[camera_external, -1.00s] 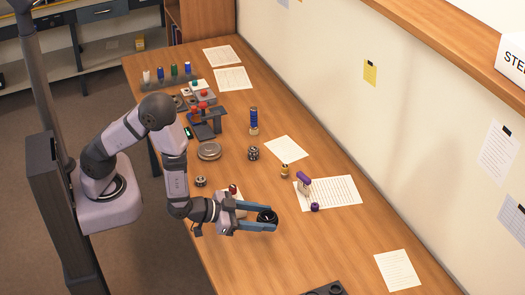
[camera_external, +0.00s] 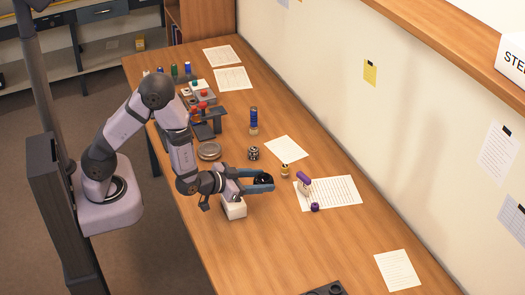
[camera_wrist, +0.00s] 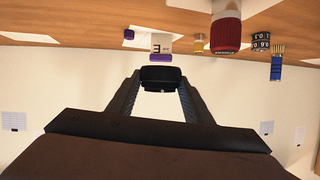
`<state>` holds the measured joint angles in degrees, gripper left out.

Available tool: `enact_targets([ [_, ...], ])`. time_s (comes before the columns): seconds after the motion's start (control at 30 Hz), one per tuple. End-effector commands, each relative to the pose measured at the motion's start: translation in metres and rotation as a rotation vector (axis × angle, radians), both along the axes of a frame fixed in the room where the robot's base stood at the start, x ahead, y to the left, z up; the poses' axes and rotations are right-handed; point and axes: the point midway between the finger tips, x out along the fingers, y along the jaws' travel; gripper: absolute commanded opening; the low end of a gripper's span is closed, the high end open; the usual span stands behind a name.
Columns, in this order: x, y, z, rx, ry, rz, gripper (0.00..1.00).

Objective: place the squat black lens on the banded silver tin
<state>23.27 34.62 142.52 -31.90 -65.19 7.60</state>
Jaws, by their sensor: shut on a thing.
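My gripper (camera_external: 266,182) is shut on the squat black lens (camera_external: 263,179) and holds it above the table, right of the white block. In the wrist view the black lens (camera_wrist: 160,76) sits between the two fingertips. The banded silver tin (camera_external: 209,152) is a low round grey tin on the table, up and left of my gripper in the outside view. Nothing lies on its top. The tin is not seen in the wrist view.
A white block (camera_external: 234,209) stands beneath my wrist; a red-topped thing (camera_wrist: 227,32) shows in the wrist view. A black number-dial piece (camera_external: 253,153), a blue cylinder (camera_external: 253,120), a small yellow jar (camera_external: 285,171) and a purple-topped stamp (camera_external: 304,182) stand nearby. The front table is mostly clear.

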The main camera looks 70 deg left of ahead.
Motion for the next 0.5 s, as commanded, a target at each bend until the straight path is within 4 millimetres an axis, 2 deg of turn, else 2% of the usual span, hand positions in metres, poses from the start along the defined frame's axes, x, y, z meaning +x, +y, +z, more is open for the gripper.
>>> enact_targets([
  [0.03,0.006,0.029,0.003,-0.002,-0.004,0.065,0.22],
  [0.23,0.011,0.126,0.018,-0.002,-0.005,0.278,0.22],
  [0.37,0.005,0.188,0.028,-0.001,-0.006,0.42,0.22],
  [0.5,-0.013,0.253,0.038,-0.001,-0.005,0.576,0.22],
])
